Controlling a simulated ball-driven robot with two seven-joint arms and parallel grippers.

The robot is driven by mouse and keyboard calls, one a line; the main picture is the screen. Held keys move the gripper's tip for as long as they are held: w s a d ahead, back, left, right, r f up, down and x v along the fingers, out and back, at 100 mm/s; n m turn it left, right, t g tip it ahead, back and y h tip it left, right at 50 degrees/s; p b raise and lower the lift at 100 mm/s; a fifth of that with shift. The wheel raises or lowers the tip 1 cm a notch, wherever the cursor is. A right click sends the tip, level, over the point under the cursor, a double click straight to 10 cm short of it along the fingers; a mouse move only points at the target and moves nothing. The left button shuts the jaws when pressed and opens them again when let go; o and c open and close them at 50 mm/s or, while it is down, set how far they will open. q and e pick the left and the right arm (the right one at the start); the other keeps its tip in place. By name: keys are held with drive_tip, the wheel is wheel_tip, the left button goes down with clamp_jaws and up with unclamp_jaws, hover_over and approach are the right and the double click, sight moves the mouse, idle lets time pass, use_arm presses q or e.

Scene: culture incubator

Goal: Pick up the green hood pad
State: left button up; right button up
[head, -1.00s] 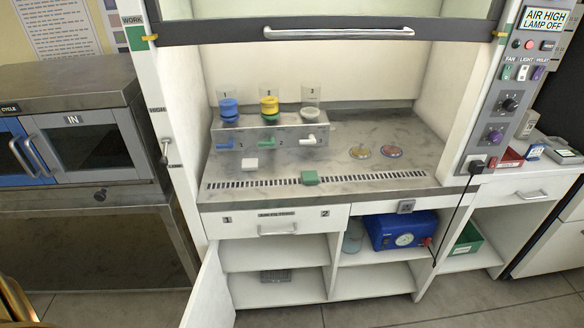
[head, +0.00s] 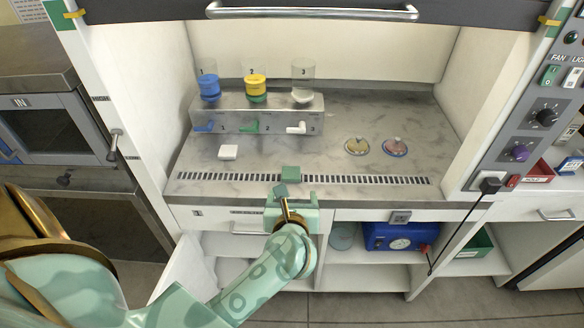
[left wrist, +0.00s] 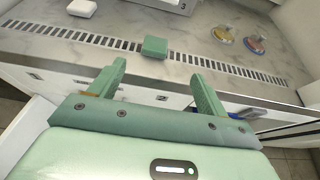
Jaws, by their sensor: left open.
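The green hood pad (head: 290,173) is a small block lying on the hood's work surface, on the slotted vent strip near the front edge. It also shows in the left wrist view (left wrist: 154,46), ahead of the fingers and roughly between their lines. My left gripper (head: 284,192) is just in front of the pad, at the hood's front edge. In the left wrist view its two fingers (left wrist: 160,82) are wide apart with nothing between them. The pad appears apart from the fingers. My right gripper is not in view.
A white block (head: 228,152) lies left of the pad. A metal rack (head: 270,122) with cups and coloured taps stands behind. Two round dishes (head: 357,146) (head: 395,147) lie to the right. The raised sash handle (head: 312,11) is above. A cabinet door (head: 178,278) stands open below.

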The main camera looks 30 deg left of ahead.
use_arm(q)
drive_tip(key=b, duration=0.2)
approach(291, 172)
drive_tip(key=x, duration=0.3)
drive_tip(key=shift+w+r, duration=0.2)
drive_tip(key=shift+w, duration=0.35)
drive_tip(key=x, duration=0.1)
drive_tip(key=b+x, duration=0.1)
drive_tip(key=x, duration=0.3)
drive_tip(key=shift+s+a+f+b, duration=0.2)
drive_tip(key=shift+a+f+b, duration=0.05)
drive_tip(key=shift+f+b, duration=0.1)
drive_tip(key=shift+w+a, duration=0.1)
drive_tip(key=shift+w, duration=0.1)
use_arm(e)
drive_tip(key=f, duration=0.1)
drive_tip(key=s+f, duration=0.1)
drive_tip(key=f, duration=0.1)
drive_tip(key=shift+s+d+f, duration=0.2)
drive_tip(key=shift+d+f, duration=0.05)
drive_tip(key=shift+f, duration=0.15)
use_arm(q)
drive_tip(key=c, duration=1)
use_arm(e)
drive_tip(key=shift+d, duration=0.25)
